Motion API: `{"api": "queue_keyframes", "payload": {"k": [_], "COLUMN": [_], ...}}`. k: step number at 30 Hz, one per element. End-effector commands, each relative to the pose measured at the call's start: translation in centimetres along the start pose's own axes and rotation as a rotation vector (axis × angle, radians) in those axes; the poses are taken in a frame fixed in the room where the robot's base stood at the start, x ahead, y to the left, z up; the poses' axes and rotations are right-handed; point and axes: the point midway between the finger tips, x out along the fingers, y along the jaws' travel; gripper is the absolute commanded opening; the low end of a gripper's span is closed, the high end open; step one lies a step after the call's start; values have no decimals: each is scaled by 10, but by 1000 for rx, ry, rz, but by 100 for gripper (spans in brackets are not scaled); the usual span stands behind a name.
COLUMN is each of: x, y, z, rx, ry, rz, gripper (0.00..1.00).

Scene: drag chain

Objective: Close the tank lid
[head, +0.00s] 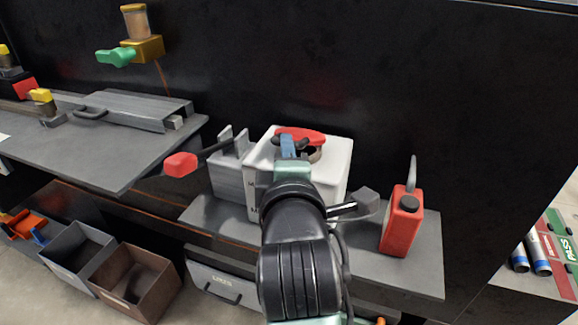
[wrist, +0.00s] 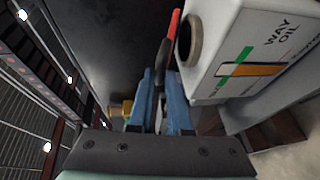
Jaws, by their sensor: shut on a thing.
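The white tank (head: 338,172) stands on the grey shelf, and its "WAY OIL" side shows in the wrist view (wrist: 270,45). Its round filler opening (wrist: 193,40) is uncovered at the top. The red lid (head: 303,134) stands raised beside the opening, seen nearly edge-on in the wrist view (wrist: 175,24). My gripper (head: 288,147) is over the tank top. Its blue fingers (wrist: 161,76) are shut on a dark edge part of the lid. The hinge and the exact contact are hidden.
A red oil can (head: 402,222) stands to the right on the shelf (head: 425,262). A grey block with a red-knobbed lever (head: 181,164) sits left of the tank. The dark wall rises close behind. Open bins (head: 135,279) sit lower left.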

Motion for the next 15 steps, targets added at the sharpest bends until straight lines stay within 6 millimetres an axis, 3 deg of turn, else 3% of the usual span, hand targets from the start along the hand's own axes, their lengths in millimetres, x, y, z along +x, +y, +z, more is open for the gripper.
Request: {"api": "queue_keyframes", "payload": {"k": [1, 15], "x": [1, 0], "y": [-18, -46], "z": [0, 0], "rx": [-10, -77], "ry": [0, -2], "rz": [27, 184], "gripper": [0, 0]}}
